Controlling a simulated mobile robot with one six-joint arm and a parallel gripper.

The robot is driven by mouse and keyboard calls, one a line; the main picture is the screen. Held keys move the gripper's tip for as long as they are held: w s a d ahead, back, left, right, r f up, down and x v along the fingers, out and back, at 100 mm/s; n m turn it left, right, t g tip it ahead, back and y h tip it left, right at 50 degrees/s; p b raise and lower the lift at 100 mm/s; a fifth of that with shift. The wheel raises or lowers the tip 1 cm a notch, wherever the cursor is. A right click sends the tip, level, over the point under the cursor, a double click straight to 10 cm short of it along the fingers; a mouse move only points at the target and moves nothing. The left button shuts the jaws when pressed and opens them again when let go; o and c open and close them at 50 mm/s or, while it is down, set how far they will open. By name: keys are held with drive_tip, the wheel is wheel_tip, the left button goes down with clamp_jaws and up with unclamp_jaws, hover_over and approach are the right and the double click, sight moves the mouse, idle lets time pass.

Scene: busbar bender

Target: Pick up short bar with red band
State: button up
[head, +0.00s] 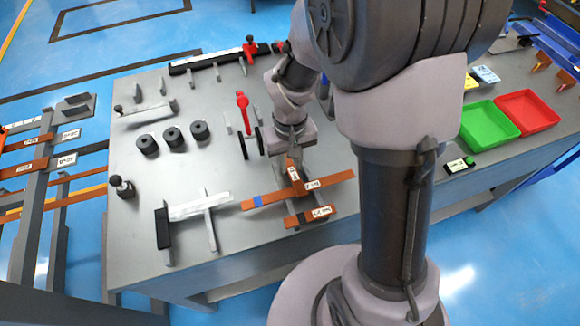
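A short copper bar (294,186) with a white label points away from the front edge of the grey table, with its far end under my gripper (291,158). I cannot make out a red band on it; the gripper may hide it. My gripper points down over this bar's far end. Its fingertips are hidden or too small to tell whether they are apart or closed on the bar. A longer copper bar with a blue band (257,200) lies crosswise by the short bar's near end. Another short copper bar with a dark band (301,218) lies nearer the front edge.
On the table (137,228) stand several black cylinders (172,137), a red-handled tool (242,101) just left of my gripper and a pale bar on supports (200,206). Green (490,126) and red (527,112) trays are at right. A rack of bars (42,160) stands left.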

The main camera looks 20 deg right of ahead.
clamp_jaws()
